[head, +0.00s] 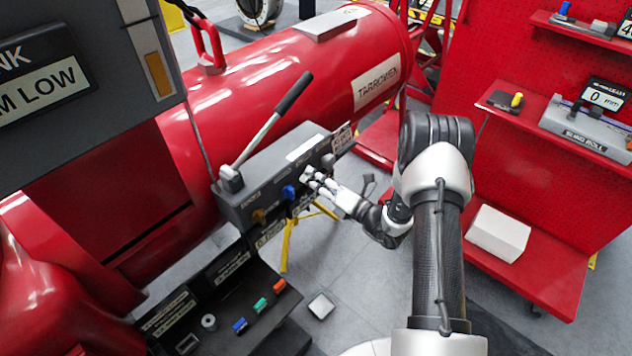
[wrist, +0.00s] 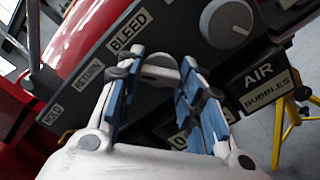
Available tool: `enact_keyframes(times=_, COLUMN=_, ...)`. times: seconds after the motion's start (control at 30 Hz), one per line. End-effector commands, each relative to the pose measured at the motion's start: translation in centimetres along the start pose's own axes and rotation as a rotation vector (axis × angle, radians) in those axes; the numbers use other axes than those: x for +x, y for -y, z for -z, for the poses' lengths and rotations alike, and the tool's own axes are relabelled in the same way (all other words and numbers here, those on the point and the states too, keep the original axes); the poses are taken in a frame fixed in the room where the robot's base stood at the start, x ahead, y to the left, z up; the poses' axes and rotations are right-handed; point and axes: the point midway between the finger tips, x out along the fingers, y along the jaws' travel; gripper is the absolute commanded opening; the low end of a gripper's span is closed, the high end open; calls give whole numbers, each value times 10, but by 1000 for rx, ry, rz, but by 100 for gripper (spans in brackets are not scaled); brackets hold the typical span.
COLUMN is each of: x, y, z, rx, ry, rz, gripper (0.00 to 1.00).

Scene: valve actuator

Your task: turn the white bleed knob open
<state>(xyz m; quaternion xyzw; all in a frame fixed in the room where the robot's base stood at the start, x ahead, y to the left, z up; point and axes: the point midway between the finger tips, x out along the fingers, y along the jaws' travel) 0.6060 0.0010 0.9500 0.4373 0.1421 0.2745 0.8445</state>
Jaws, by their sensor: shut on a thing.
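The white bleed knob (wrist: 161,66) sits on the dark panel beside the BLEED label (wrist: 129,31), and looks pale grey in the wrist view. My gripper (wrist: 160,82) has one finger on each side of it and is shut on it. The fingers and their blue pads hide part of the knob's sides. In the head view my gripper (head: 318,182) reaches the front of the grey control box (head: 245,200) from the right. The knob is mostly hidden there by the fingers.
A larger grey knob (wrist: 228,22) is close to my right finger. A blue knob (head: 289,192) and a brass knob (head: 258,216) lie left of my gripper. A long lever (head: 262,137) rises from the box. Open floor (head: 350,270) lies in front.

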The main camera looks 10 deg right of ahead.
Motion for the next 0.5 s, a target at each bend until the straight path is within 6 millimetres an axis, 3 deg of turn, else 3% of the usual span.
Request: enact_keyframes(times=0.5, x=0, y=1, z=1, rx=-487, ry=0, rz=0, gripper=11)
